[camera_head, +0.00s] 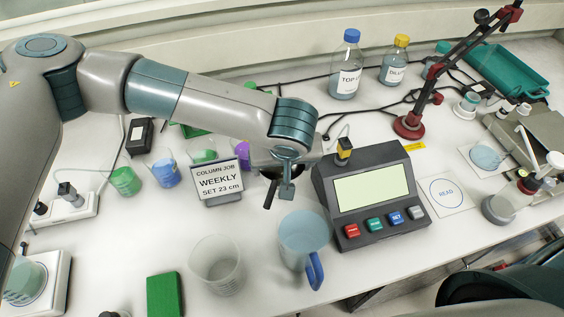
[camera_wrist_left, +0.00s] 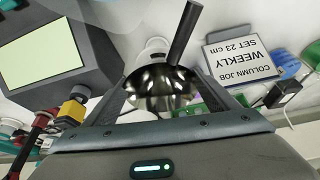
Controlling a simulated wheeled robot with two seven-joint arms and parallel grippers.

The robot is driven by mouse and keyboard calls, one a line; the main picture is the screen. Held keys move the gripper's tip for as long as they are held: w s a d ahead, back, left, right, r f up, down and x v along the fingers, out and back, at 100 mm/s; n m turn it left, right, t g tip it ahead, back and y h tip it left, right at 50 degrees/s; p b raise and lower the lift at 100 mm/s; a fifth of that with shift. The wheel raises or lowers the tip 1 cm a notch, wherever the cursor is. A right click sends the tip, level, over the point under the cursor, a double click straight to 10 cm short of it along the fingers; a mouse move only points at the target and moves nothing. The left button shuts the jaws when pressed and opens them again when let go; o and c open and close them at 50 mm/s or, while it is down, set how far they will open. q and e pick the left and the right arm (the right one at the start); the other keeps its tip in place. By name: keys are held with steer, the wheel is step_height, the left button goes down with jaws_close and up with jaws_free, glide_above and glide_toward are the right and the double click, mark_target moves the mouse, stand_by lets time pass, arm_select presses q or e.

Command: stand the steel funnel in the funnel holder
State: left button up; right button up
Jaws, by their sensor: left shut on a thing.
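The steel funnel (camera_wrist_left: 160,92) shows in the left wrist view as a shiny round bowl between the two fingers of my left gripper (camera_head: 284,188). The gripper is shut on it, above the bench behind the blue jug. A dark rod sticks out beside the bowl's rim in the wrist view. I cannot make out the funnel holder for certain; a white round thing (camera_wrist_left: 155,46) lies partly hidden behind the funnel. My right gripper is not in view.
A sign (camera_head: 219,180) stands left of the gripper, and a grey console (camera_head: 372,192) stands close on its right. A blue jug (camera_head: 304,236) and a clear beaker (camera_head: 216,264) are in front. Bottles (camera_head: 346,66) and a red clamp stand (camera_head: 409,125) are behind to the right.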

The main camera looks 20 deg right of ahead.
arm_select(q)
steer(key=shift+f, duration=0.35)
steer(key=o, duration=1.5)
steer(key=shift+r, duration=0.1)
steer(key=v, duration=1.1)
steer(key=shift+s+r, duration=0.15)
steer(key=shift+r, duration=0.25)
